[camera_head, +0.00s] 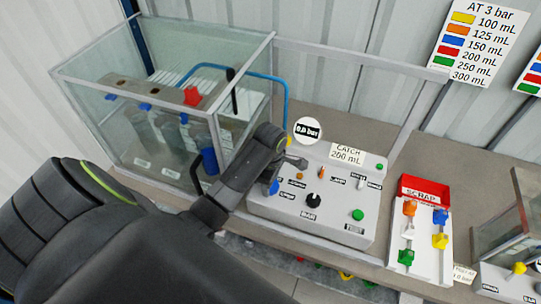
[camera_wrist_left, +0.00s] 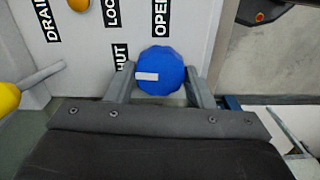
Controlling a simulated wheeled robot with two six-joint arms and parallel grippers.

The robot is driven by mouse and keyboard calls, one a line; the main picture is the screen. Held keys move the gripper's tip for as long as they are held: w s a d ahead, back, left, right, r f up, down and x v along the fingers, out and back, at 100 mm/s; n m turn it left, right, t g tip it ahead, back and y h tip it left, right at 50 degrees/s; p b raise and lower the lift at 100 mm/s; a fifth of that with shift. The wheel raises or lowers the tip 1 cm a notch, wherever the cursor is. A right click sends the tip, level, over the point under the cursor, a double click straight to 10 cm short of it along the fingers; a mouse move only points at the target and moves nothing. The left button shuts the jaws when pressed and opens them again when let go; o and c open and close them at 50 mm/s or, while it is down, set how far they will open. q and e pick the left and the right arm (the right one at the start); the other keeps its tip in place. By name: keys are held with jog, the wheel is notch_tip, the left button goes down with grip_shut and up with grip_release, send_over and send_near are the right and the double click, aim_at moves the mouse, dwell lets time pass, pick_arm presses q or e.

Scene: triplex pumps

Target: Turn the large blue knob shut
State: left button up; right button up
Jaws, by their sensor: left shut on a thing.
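The large blue knob (camera_wrist_left: 160,72) sits on the front of the white panel. In the left wrist view it lies between the two fingers of my left gripper (camera_wrist_left: 160,88), which is shut on it. A white mark on the knob's face points left, toward the SHUT label (camera_wrist_left: 121,58); the OPEN label (camera_wrist_left: 161,18) is above. In the head view the knob (camera_head: 274,187) shows at the left end of the control panel (camera_head: 335,225), partly covered by my left gripper (camera_head: 281,172). My right gripper is not in view.
A glass tank (camera_head: 150,140) with blue fittings stands left of the panel. A black knob (camera_head: 313,200), an orange lever (camera_head: 321,172) and a green button (camera_head: 358,214) are on the panel. A red and white SCRAP tray (camera_head: 425,185) with coloured parts stands to the right.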

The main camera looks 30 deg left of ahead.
pick_arm(q)
jog(key=shift+a+n, duration=0.1)
jog(key=shift+n, duration=0.4)
jog(key=o, duration=1)
